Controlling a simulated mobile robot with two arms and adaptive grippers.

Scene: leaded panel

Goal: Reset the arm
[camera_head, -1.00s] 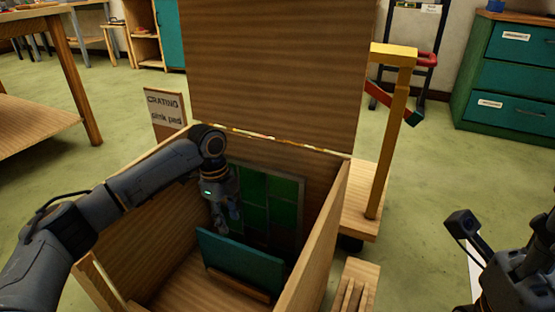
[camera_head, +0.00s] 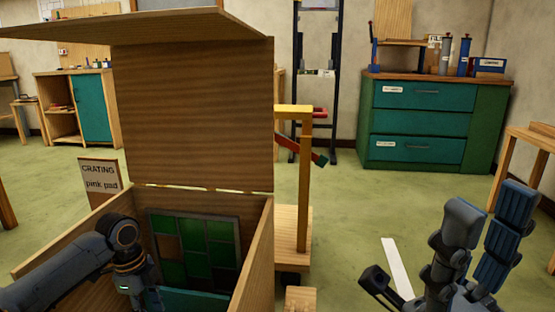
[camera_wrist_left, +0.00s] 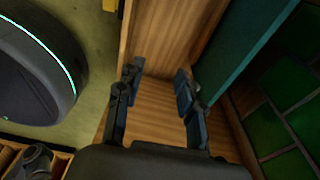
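The wooden crate (camera_head: 258,262) stands open at the lower left of the head view, its lid (camera_head: 195,115) raised. A leaded panel (camera_head: 197,268) with green and brown panes leans inside against the far wall. A teal board (camera_head: 200,299) stands before it, mostly cut off below. My left gripper (camera_wrist_left: 158,80) is inside the crate; in the left wrist view its fingers are apart with nothing between them. The teal board (camera_wrist_left: 243,50) and the panel (camera_wrist_left: 290,120) are to its right. My right gripper (camera_head: 470,235) is open and empty, raised at the right, outside the crate.
A wooden post with an arm (camera_head: 305,180) stands on a cart right of the crate. A sign (camera_head: 100,181) reads "CRATING pink pad". A green drawer cabinet (camera_head: 420,120) stands at the back. Floor between the crate and my right gripper is mostly clear.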

